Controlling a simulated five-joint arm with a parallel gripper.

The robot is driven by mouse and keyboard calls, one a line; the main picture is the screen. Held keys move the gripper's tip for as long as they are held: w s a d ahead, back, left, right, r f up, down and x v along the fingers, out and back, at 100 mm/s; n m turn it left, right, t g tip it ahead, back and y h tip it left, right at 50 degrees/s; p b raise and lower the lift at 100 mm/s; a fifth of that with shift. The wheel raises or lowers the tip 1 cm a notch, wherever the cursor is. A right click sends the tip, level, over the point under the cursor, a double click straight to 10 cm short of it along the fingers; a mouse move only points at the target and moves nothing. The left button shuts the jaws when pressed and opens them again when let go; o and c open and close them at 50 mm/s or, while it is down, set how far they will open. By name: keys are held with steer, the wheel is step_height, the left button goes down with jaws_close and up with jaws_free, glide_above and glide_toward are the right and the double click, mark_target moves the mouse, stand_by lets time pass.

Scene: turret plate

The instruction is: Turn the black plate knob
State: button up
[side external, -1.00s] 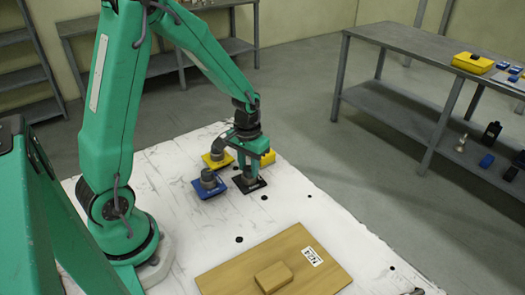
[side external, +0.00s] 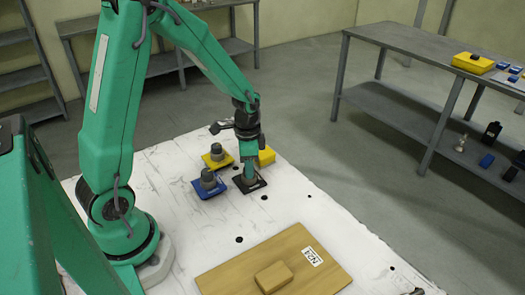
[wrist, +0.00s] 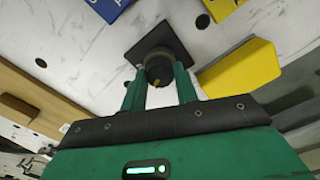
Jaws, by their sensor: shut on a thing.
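The black plate (side external: 253,185) lies flat on the white table, and its far edge shows in the wrist view (wrist: 137,47). Its dark round knob (wrist: 160,68) sits between my two green fingers, with a yellow mark on its face; in the side view the fingers mostly hide it. My gripper (side external: 250,172) points straight down over the black plate and is shut on the knob. In the wrist view my gripper (wrist: 160,90) has one finger on each side of the knob.
A blue plate with a grey knob (side external: 208,184) and a yellow plate with a grey knob (side external: 217,157) stand close on the left. A yellow block (side external: 266,157) is just behind my gripper. A wooden board (side external: 275,262) lies at the front. The table between is clear.

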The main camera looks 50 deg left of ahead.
steer(key=shift+m, duration=1.6)
steer(key=o, duration=1)
steer(key=shift+r, duration=0.15)
steer(key=shift+r, duration=3.8)
